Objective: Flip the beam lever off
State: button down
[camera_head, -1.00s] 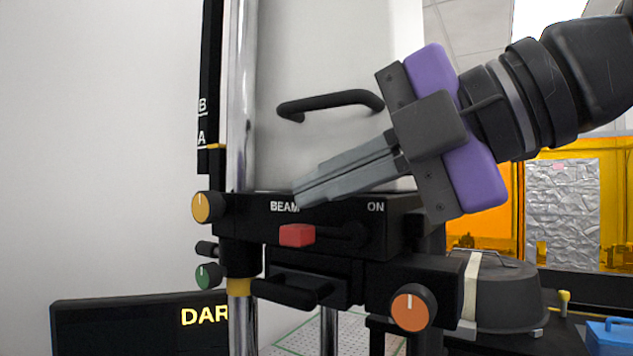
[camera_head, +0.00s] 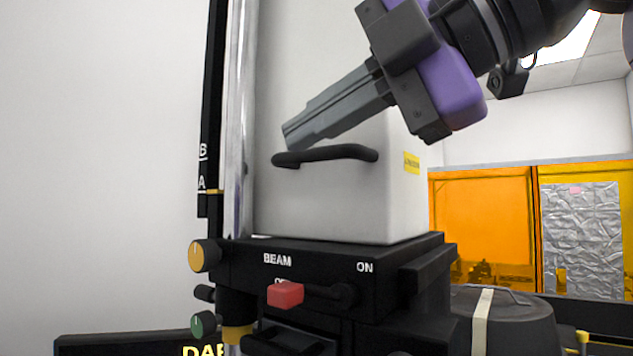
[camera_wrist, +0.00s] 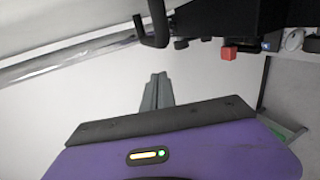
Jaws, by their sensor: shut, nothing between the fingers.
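The beam lever has a red block knob (camera_head: 285,295) on a dark arm that runs right to a round pivot. It sits on the front of the black housing (camera_head: 400,285), below the label BEAM, and points left, away from the label ON. A label beside the knob is partly hidden by it. In the wrist view the red knob (camera_wrist: 229,53) shows at the upper right. My gripper (camera_head: 290,138) is shut and empty, above the lever and just over the black handle. In the wrist view its fingers (camera_wrist: 156,80) are together, apart from the knob.
A black handle (camera_head: 325,154) sticks out of the pale upper box (camera_head: 330,210). A yellow knob (camera_head: 204,256) and a green knob (camera_head: 203,324) are left of the lever. Free room lies left of the column.

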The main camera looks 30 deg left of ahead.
jog(key=shift+a+r, duration=0.1)
jog(key=shift+r, duration=1.65)
jog(key=shift+s, duration=0.1)
